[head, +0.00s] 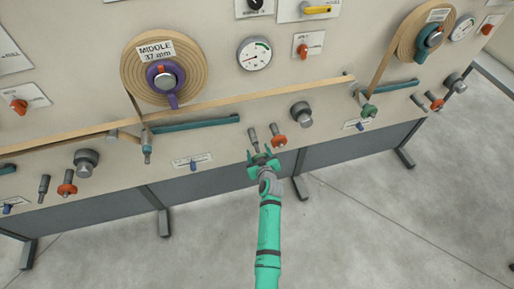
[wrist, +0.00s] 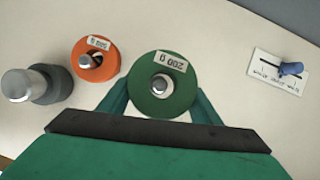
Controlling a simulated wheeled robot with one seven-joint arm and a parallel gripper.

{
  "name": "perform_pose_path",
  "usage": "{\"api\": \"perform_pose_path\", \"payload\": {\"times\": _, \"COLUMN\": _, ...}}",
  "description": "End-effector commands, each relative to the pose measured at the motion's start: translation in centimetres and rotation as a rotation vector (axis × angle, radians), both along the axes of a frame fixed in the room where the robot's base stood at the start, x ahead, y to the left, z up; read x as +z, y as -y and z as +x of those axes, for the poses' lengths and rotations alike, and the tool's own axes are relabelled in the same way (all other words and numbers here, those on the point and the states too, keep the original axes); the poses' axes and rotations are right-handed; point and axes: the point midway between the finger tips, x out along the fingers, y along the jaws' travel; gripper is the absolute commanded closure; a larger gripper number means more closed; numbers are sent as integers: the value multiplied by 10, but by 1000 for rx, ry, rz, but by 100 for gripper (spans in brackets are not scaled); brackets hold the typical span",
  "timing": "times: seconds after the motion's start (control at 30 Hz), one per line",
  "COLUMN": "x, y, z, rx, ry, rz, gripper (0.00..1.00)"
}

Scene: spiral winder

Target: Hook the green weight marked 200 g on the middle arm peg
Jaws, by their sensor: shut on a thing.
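The green weight (wrist: 158,104) is a disc with a white 200 g label that reads upside down in the wrist view. My gripper (head: 262,157) is shut on it, with one finger on each side. A silver peg end shows in the weight's centre hole, so the weight appears to be still around its storage peg (head: 254,136). The head view hides most of the weight behind my gripper.
An orange 500 g weight (head: 279,142) sits close beside on its own peg; it also shows in the wrist view (wrist: 110,62). A grey knob (head: 300,113) is to the right. A blue slider (head: 193,166) is low on the panel. Tan strip (head: 240,101) crosses above the arm.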

Motion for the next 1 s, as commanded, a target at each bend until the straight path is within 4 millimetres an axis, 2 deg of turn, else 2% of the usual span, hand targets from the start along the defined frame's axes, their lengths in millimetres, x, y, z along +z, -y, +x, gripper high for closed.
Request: {"api": "perform_pose_path", "payload": {"times": 1.0, "x": 5, "y": 31, "z": -91, "rx": -2, "ry": 0, "rz": 0, "gripper": 100}}
